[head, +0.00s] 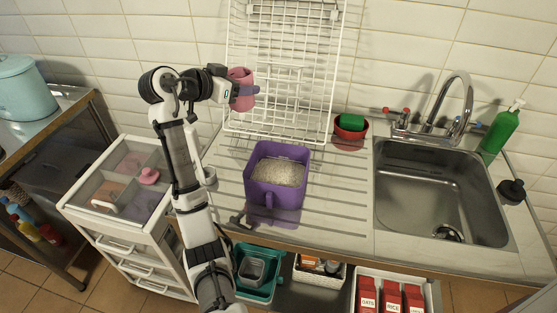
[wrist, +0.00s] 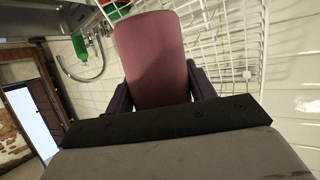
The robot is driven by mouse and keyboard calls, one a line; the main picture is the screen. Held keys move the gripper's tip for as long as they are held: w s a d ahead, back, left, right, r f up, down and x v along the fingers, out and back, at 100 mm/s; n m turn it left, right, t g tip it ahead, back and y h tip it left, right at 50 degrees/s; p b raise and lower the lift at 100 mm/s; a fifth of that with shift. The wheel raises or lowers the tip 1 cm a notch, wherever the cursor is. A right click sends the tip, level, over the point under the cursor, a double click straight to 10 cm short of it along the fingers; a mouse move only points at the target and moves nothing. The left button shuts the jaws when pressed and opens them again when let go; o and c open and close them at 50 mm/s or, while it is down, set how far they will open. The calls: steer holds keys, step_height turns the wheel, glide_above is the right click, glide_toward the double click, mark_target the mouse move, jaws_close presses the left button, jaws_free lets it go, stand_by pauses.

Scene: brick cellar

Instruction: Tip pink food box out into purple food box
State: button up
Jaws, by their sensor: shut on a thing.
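The purple food box (head: 272,196) stands upright on the ribbed drainboard, left of the sink. It holds pale, grain-like contents (head: 278,173). The pink food box (head: 241,76) is held up in front of the white wire rack, above and behind the purple box and a little to its left. My gripper (head: 246,90) is shut on the pink box. In the wrist view the pink box (wrist: 152,60) fills the space between the two dark fingers (wrist: 160,95). Its inside is hidden in both views, so I cannot tell what is in it.
A white wire rack (head: 290,115) leans on the tiled wall behind. A red pot with a green sponge (head: 350,128) stands right of the purple box. The sink (head: 440,185) and green bottle (head: 502,128) are at the right. A white drawer cart (head: 125,225) is at the left.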

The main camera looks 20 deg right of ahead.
steer(key=shift+s+d+r, duration=0.1)
steer(key=shift+s, duration=0.05)
steer(key=shift+s+d+r+m+t+y, duration=0.15)
steer(key=shift+s+d+m+t+y, duration=0.15)
steer(key=shift+s+m+t, duration=0.4)
steer(key=s+f+m, duration=0.1)
steer(key=s+d+f+m+t, duration=0.1)
steer(key=f+m, duration=0.1)
steer(key=s+f+m+t, duration=0.1)
steer(key=shift+s+d+f, duration=0.1)
steer(key=shift+d+f, duration=0.15)
steer(key=shift+f, duration=0.1)
steer(key=shift+f+m+t+y, duration=0.3)
steer(key=shift+m+t, duration=0.1)
steer(key=shift+m, duration=0.2)
steer(key=shift+f+m+t, duration=0.3)
steer(key=shift+m, duration=0.2)
